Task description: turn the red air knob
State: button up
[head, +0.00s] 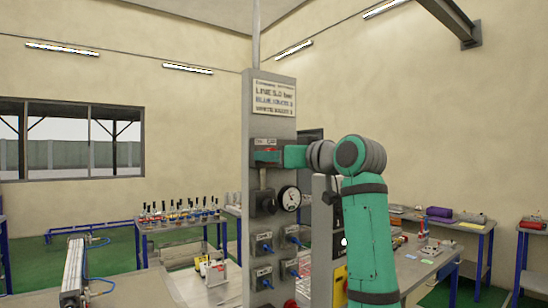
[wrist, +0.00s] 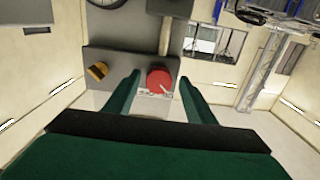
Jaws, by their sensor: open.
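The red air knob (wrist: 160,77) is round and sits on a grey panel in the wrist view. It shows between the two dark green fingers of my gripper (wrist: 159,88), which is open and spread on either side of it. I cannot tell whether the fingers touch it.
A yellow and black part (wrist: 97,71) sits beside the red knob in the wrist view. Benches with parts stand left (head: 180,222) and right (head: 440,222).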

jog(key=shift+w, duration=0.3)
jog(key=c, duration=1)
jog(key=shift+c, duration=0.2)
jog(key=shift+m, duration=0.3)
jog(key=m, duration=1.7)
jog(key=shift+m, duration=0.3)
